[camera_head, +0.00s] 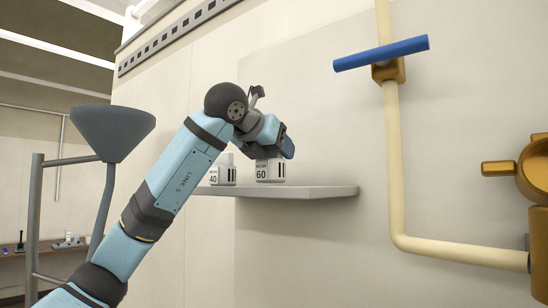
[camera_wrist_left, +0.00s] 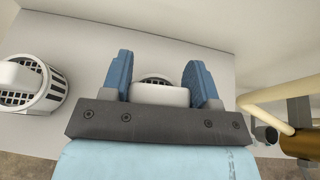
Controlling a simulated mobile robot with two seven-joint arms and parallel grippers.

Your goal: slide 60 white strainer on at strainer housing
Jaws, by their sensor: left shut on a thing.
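The white strainer marked 60 (camera_head: 270,171) is on the grey wall shelf (camera_head: 325,191), upright; whether it still touches the shelf I cannot tell. My left gripper (camera_head: 280,150) is over its top, shut on it. In the left wrist view the strainer's white top (camera_wrist_left: 160,95) is between the two blue fingers of my left gripper (camera_wrist_left: 158,72). The brass strainer housing (camera_head: 537,170) is at the right edge of the head view, partly cut off, well apart from the gripper. My right gripper is not in view.
A white strainer marked 40 (camera_head: 222,175) stands to the left on the same shelf and shows in the left wrist view (camera_wrist_left: 32,85). A cream pipe (camera_head: 393,170) with a blue-handled valve (camera_head: 382,54) runs between shelf and housing. A grey funnel (camera_head: 112,130) stands left.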

